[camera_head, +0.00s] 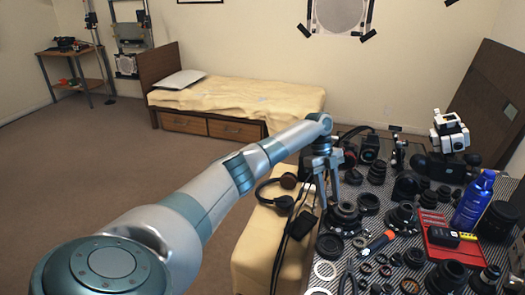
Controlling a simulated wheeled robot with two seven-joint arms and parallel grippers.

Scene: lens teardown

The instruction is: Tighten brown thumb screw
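My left arm reaches in from the lower left, and its gripper (329,200) points down at the left edge of the lens table. Its two fingers look apart, with no object clearly visible between them. The tips are beside or above a black lens part (343,216); I cannot tell whether they touch it. I cannot make out a brown thumb screw; it may be hidden or too small to see. My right gripper is not in view.
The patterned table (351,246) is crowded with lens parts and rings. Headphones (277,190) rest on a yellow bench (256,250) at the left. Open carpet lies beyond.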

